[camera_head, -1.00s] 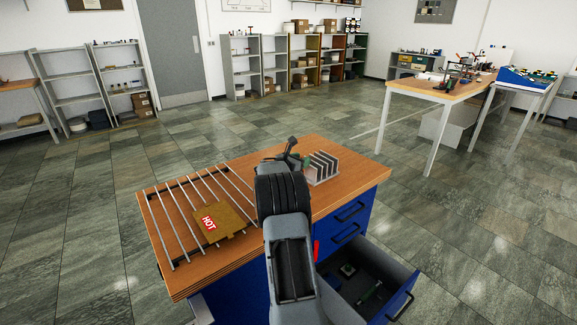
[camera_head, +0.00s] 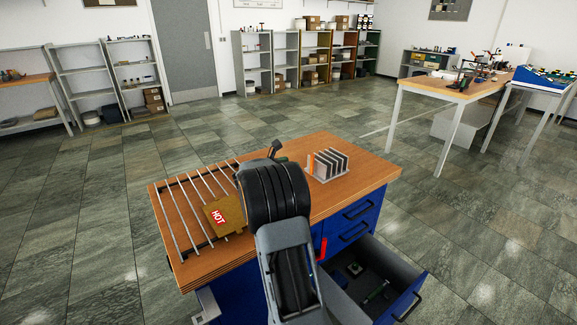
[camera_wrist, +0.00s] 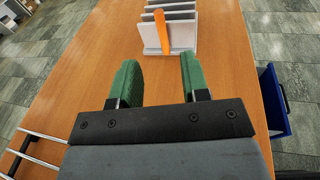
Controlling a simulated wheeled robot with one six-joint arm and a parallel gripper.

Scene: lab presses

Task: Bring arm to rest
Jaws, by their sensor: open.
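My gripper (camera_wrist: 160,82) shows in the wrist view with two green fingers spread apart and nothing between them. It is above the wooden top of the workbench (camera_wrist: 75,95), short of a grey slotted rack (camera_wrist: 182,38). An orange piece (camera_wrist: 162,32) stands upright at the near side of the rack, apart from the fingers. In the head view my arm reaches over the bench and hides most of the gripper. The rack (camera_head: 328,165) stands to the right of my arm there.
A rail rack (camera_head: 185,215) with a brown piece marked HOT (camera_head: 224,215) lies on the left of the bench. An open drawer (camera_head: 409,300) with small items juts out at the front right. Another table (camera_head: 455,92) stands at the back right. The floor around is clear.

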